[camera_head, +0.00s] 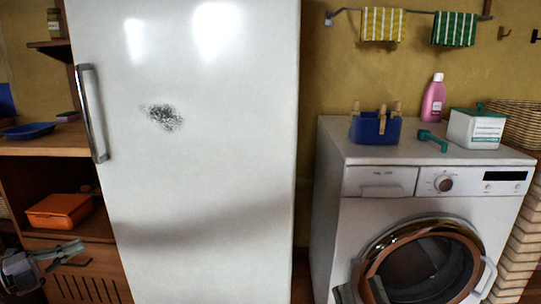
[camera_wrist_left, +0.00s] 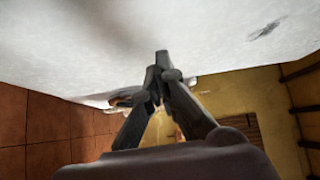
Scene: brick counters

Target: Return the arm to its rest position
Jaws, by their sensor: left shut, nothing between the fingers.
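My left gripper (camera_head: 78,247) is at the lower left of the head view, in front of the wooden shelf unit and beside the fridge's left edge. Its fingers are together, with nothing between them. In the left wrist view its fingers (camera_wrist_left: 160,62) meet at their tips below a white surface. My right gripper (camera_head: 362,290) shows only partly at the bottom edge of the head view, in front of the washing machine. Its two grey fingers appear apart, with nothing seen held between them.
A white fridge (camera_head: 210,190) fills the middle. The washing machine (camera_head: 335,215) stands to its right, carrying a blue peg basket (camera_head: 376,130), a pink bottle (camera_head: 433,102) and a white box (camera_head: 475,130). An orange container (camera_head: 58,211) sits on the left shelf near my left gripper.

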